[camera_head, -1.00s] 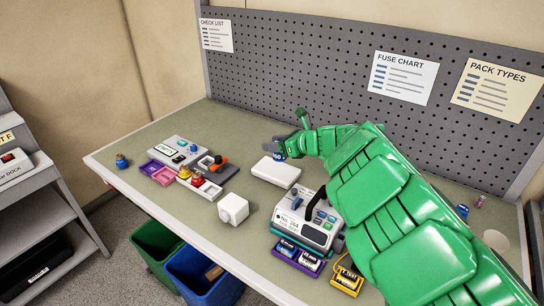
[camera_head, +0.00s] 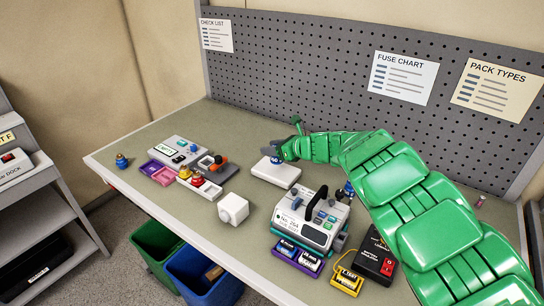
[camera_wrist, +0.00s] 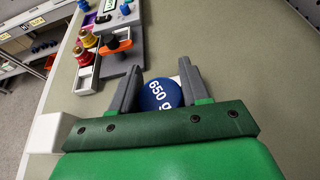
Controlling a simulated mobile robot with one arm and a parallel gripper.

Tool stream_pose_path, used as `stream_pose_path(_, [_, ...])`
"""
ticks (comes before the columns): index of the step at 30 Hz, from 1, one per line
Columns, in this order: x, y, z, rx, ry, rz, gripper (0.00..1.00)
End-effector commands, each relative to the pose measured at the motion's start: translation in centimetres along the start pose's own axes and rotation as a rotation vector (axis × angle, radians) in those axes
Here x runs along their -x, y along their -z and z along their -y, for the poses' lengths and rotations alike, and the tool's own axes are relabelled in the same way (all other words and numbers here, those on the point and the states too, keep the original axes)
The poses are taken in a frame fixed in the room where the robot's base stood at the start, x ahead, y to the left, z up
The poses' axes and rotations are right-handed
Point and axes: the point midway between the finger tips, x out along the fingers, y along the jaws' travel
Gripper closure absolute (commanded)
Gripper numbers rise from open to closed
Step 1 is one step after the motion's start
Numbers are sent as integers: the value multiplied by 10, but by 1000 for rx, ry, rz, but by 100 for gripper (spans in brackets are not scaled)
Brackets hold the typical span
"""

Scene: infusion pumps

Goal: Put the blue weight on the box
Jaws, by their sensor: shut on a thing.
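The blue weight (camera_head: 274,160), marked "650 g" in the wrist view (camera_wrist: 160,94), is between the two grey fingers of my gripper (camera_wrist: 158,88). My gripper is shut on it. In the head view my gripper (camera_head: 278,152) is at the back edge of a flat white box (camera_head: 283,175) lying on the bench. The weight appears over or against the box's back part; I cannot tell whether it touches the top. In the wrist view a bit of white shows behind the weight, and the rest of the box is hidden by the weight and gripper.
A white cube-like block (camera_head: 233,209) stands in front of the box. A grey pump (camera_head: 312,215) with a black handle is at right. A tray with red and yellow parts (camera_head: 200,185) is at left. A pegboard (camera_head: 300,80) rises behind.

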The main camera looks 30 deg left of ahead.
Motion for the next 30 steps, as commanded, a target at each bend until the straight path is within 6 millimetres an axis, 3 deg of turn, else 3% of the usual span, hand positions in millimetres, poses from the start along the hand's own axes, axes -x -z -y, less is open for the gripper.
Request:
stream_pose_path(17, [-13, 6, 9, 2, -1, 6, 100])
stream_pose_path(23, [-23, 33, 9, -3, -2, 2, 100])
stream_pose_path(30, [-24, 36, 10, 1, 0, 3, 100])
